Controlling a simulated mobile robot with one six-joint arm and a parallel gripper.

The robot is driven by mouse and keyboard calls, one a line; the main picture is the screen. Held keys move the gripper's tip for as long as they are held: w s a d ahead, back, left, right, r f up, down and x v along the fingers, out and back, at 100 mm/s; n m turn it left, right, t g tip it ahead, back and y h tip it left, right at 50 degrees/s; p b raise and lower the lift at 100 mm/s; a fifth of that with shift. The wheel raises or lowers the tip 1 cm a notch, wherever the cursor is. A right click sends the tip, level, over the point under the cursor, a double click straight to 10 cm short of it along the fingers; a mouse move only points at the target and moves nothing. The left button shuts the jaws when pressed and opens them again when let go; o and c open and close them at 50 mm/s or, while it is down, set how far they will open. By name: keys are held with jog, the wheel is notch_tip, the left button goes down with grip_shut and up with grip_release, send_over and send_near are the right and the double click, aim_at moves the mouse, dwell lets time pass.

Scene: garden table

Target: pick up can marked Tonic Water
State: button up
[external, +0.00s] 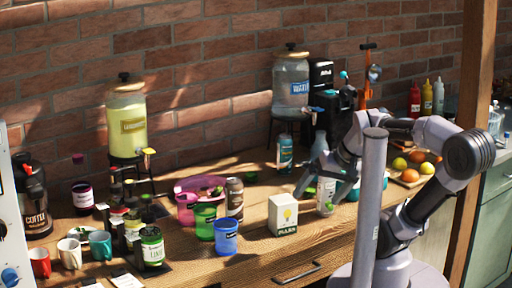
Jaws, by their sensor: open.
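No label that I can read says Tonic Water. A teal can-like container (285,154) stands upright toward the back, left of my gripper. A pale can or bottle with a green mark (326,197) stands close to my gripper, partly hidden by it. I cannot tell which of these, if either, is the tonic water. My gripper (311,186) is open and points down over the wooden counter, right of the teal container. Whether its fingers touch the pale container cannot be told.
A white box with a yellow picture (283,215) stands in front of my gripper. Blue (226,237) and green (205,221) cups, a pink tub (190,188) and a dark can (235,198) stand to the left. A fruit board (408,182) lies to the right.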

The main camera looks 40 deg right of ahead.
jog(key=c, duration=0.4)
notch_tip(320, 180, up, 8)
jog(key=m+g+h+p, duration=0.15)
jog(key=h+p, duration=0.25)
jog(key=p, duration=0.7)
send_over(325, 188)
jog(key=s, duration=0.2)
jog(key=shift+g, duration=0.25)
jog(key=b+x, duration=0.1)
jog(key=x, duration=0.2)
jog(key=b+x, duration=0.2)
jog(key=x, duration=0.2)
jog(key=b+x, duration=0.2)
jog(key=x, duration=0.2)
jog(key=shift+s+f, duration=0.3)
jog(key=b+x, duration=0.1)
jog(key=x, duration=0.2)
jog(key=b+x, duration=0.2)
jog(key=shift+s+f, duration=0.1)
jog(key=shift+f, duration=0.35)
jog(key=shift+w+f, duration=0.1)
jog(key=shift+w, duration=0.1)
jog(key=shift+s, duration=0.1)
jog(key=shift+c, duration=0.7)
grip_shut()
